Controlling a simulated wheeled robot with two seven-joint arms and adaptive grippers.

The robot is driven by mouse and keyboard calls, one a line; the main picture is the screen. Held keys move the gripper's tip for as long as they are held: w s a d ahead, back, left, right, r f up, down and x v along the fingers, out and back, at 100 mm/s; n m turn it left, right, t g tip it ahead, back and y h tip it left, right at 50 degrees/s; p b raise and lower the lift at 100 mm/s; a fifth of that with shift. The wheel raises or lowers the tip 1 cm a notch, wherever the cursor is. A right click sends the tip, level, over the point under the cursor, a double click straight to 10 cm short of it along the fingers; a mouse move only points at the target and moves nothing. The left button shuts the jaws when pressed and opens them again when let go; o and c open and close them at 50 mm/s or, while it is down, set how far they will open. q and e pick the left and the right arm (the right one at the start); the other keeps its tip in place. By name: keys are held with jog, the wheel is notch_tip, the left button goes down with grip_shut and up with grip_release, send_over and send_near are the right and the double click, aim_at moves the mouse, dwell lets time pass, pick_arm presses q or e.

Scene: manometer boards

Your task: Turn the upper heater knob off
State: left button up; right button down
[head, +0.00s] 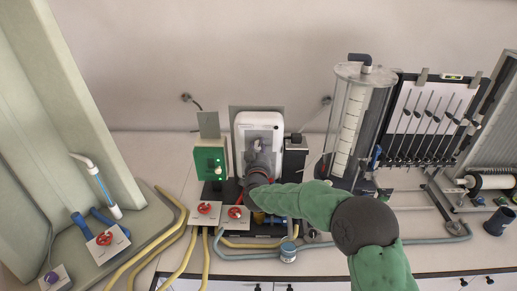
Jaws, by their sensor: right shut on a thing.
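A white upright heater unit (243,122) with a grey front plate (270,131) stands at the back of the bench, in the middle of the head view. My right gripper (258,149) reaches to this plate from below and is shut on a small knob there, which looks like the upper heater knob. The gripper's fingers hide most of the knob, so its setting cannot be read. The lower part of the unit is hidden behind my right gripper and green forearm. My left gripper is not in view.
A green panel (207,163) stands just left of the unit. Red valve knobs (205,208) sit on white plates in front, among yellow hoses (172,245). A clear cylinder tank (346,125) and a manometer board (421,112) stand to the right.

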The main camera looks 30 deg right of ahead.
jog(key=shift+f+n+p, duration=0.2)
jog(key=shift+n+p, duration=0.5)
jog(key=shift+n, duration=0.4)
jog(key=shift+f+n, duration=0.15)
jog(key=shift+n, duration=0.55)
jog(key=shift+s, duration=0.1)
jog(key=c, duration=0.9)
grip_release()
jog(key=shift+f, duration=0.1)
jog(key=shift+c, duration=0.2)
jog(key=shift+r, duration=0.25)
jog(key=shift+s+a, duration=0.35)
jog(key=shift+s, duration=0.15)
jog(key=v, duration=1)
jog(key=shift+s, duration=0.35)
